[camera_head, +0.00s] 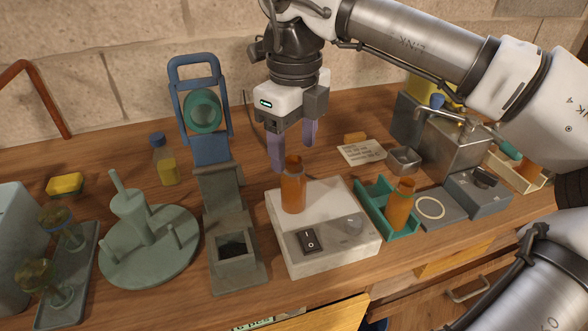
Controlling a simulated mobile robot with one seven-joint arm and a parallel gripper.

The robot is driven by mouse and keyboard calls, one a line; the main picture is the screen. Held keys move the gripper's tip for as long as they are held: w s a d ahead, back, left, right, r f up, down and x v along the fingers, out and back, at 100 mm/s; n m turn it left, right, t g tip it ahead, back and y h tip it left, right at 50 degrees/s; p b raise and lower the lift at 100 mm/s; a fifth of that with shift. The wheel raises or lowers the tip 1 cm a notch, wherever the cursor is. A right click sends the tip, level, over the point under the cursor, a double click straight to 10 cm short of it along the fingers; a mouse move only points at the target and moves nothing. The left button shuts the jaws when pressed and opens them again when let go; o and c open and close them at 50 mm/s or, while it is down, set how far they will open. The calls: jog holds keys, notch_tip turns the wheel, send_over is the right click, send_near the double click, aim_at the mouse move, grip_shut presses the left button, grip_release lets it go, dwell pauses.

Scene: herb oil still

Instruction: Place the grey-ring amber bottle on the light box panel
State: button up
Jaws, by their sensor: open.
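An amber bottle (293,190) stands upright on the back left part of a white box with a black switch, which looks like the light box (333,198). A second amber bottle (401,208) leans slightly in a teal tray (371,209) to the right of the box. A third amber piece (530,176) is partly hidden by my arm at the far right. I cannot make out a grey ring on any of them. My gripper (291,153) points down, open and empty, just above and behind the bottle on the box. Its fingers appear clear of that bottle.
A grey stand with a blue frame (215,150) rises left of the box. A small yellow bottle with a blue cap (164,160), a round green base (150,250) and a paper note (361,151) lie around. A grey scale-like device (478,193) sits at right.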

jog(key=shift+r, duration=1.95)
